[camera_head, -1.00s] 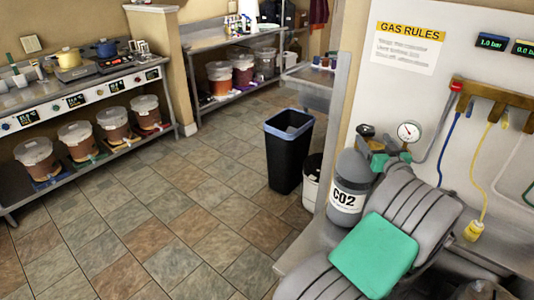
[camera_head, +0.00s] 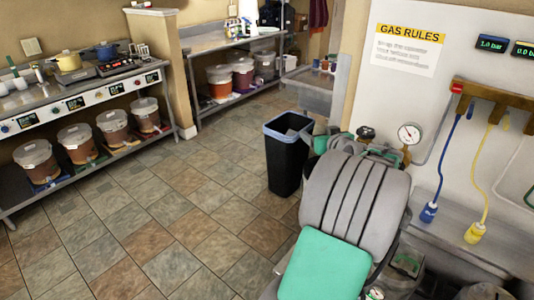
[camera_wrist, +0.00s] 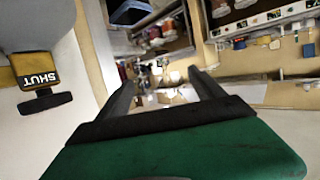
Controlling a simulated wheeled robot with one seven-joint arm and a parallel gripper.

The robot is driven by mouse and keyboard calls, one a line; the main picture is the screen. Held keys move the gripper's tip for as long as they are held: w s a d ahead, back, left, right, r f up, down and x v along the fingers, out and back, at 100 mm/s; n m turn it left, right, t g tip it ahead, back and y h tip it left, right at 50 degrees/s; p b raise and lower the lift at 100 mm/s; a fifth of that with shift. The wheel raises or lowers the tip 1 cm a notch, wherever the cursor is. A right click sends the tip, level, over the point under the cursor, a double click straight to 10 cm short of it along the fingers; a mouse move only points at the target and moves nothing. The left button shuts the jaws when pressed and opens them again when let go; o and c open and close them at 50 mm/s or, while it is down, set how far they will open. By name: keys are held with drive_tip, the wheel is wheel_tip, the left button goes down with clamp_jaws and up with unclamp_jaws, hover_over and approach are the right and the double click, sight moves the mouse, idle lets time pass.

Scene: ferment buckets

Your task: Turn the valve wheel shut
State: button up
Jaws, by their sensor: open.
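The black valve wheel (camera_head: 365,132) stands left of the round pressure gauge (camera_head: 409,133), in front of the wall board. In the wrist view the black wheel (camera_wrist: 45,102) is at the left, beside a yellow and black label (camera_wrist: 37,70) that reads SHUT. My gripper (camera_wrist: 160,80) is open, its two dark fingers apart with nothing between them. The wheel lies outside the fingers, to their left in the wrist view. In the head view my gripper is partly hidden behind my grey arm, left of the wheel. My arm hides most of the CO2 cylinder.
A black bin (camera_head: 287,155) with a blue rim stands on the tiled floor left of my arm. A blue hose connector (camera_head: 428,212) and a yellow one (camera_head: 474,232) hang at the right. Lidded buckets (camera_head: 113,122) sit on the left shelf. The floor between is clear.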

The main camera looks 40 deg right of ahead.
drive_tip(key=w+a+f+n+y, duration=0.1)
drive_tip(key=w+a+f+y, duration=0.1)
drive_tip(key=a, duration=0.5)
drive_tip(key=w+a+f+n+g+y+b, duration=0.1)
drive_tip(key=w+a, duration=0.4)
drive_tip(key=a, duration=0.3)
drive_tip(key=shift+w+a+f+g+y, duration=0.2)
drive_tip(key=shift+a+f+g+y, duration=0.1)
drive_tip(key=shift+f+y, duration=0.1)
